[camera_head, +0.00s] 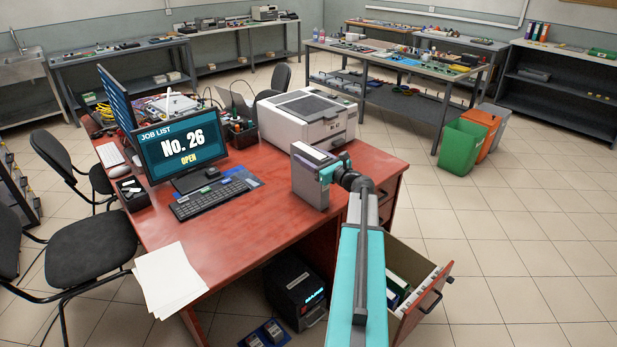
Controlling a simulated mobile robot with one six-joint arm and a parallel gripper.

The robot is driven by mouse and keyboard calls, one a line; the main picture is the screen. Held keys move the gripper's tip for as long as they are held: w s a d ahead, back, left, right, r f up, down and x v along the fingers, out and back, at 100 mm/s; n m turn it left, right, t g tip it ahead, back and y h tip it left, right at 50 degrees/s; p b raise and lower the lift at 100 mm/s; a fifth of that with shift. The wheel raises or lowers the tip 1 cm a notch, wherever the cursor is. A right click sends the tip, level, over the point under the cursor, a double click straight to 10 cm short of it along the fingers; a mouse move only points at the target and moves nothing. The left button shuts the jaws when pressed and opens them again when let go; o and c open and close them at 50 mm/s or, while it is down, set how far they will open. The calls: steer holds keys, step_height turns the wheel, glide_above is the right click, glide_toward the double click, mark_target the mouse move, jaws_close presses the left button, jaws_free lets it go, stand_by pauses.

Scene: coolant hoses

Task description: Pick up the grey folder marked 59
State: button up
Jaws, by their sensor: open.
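A grey upright block, shaped like a folder (309,178), stands at the right part of the red desk, right at the end of my arm. No number can be read on it, so I cannot tell whether it is the one marked 59. My gripper (331,172) is open beside its right side. The fingertips are largely hidden, and I cannot tell whether they touch the block. An open drawer (428,299) below the desk's right side holds several folders or files (398,287), their marks too small to read.
The red desk (262,218) carries a white printer (307,118), a monitor (181,151) reading "No. 26 OPEN", a keyboard (208,198) and white papers (168,278). A black device (296,290) stands underneath. Green and orange bins (461,147) stand to the right. The tiled floor at right is clear.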

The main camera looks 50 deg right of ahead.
jaws_close()
steer(key=shift+r, duration=0.2)
stand_by(0.4)
